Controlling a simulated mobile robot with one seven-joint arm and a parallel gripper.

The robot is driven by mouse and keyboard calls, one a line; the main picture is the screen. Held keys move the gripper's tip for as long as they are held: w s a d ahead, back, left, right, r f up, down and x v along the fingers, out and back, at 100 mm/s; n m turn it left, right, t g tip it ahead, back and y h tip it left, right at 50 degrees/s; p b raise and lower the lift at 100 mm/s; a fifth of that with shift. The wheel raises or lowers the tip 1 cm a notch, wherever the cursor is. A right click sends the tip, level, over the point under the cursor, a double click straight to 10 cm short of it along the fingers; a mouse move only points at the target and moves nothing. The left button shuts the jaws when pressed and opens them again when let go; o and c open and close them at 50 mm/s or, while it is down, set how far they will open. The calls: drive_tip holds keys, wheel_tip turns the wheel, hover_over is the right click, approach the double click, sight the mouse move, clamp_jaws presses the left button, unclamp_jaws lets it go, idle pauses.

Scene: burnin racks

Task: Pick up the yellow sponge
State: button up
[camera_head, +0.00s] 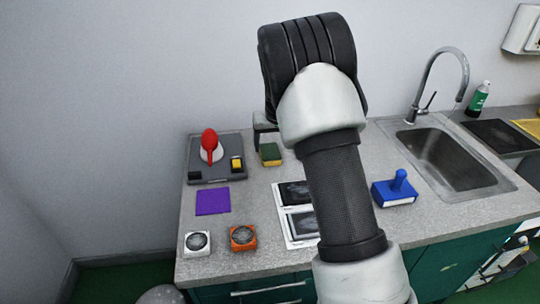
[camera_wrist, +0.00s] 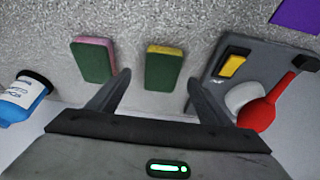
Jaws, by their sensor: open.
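The yellow sponge (camera_wrist: 163,68) has a green face and a yellow edge and rests on the grey counter. It shows in the wrist view between and just beyond my fingertips. It also shows in the head view (camera_head: 270,154) near the back of the counter, left of my arm. My gripper (camera_wrist: 159,80) is open and empty, with one finger to each side of the sponge's line; contact is not visible. In the head view my arm hides most of the gripper.
A pink-and-green sponge (camera_wrist: 93,60) lies close by on the left in the wrist view. A blue-labelled bottle (camera_wrist: 20,98) is further left. A grey tray (camera_wrist: 222,72) with a red-and-white object (camera_wrist: 258,112) sits close on the right. A sink (camera_head: 455,160) is at the counter's right.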

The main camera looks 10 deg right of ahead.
sight(270, 151)
drive_tip(key=x, duration=0.4)
drive_tip(key=shift+w+a, duration=0.2)
drive_tip(key=shift+w, duration=0.15)
drive_tip(key=shift+w+f, duration=0.25)
drive_tip(key=shift+f, duration=0.25)
drive_tip(key=shift+f+b, duration=0.25)
drive_tip(key=shift+b, duration=0.05)
drive_tip(key=c, duration=1.1)
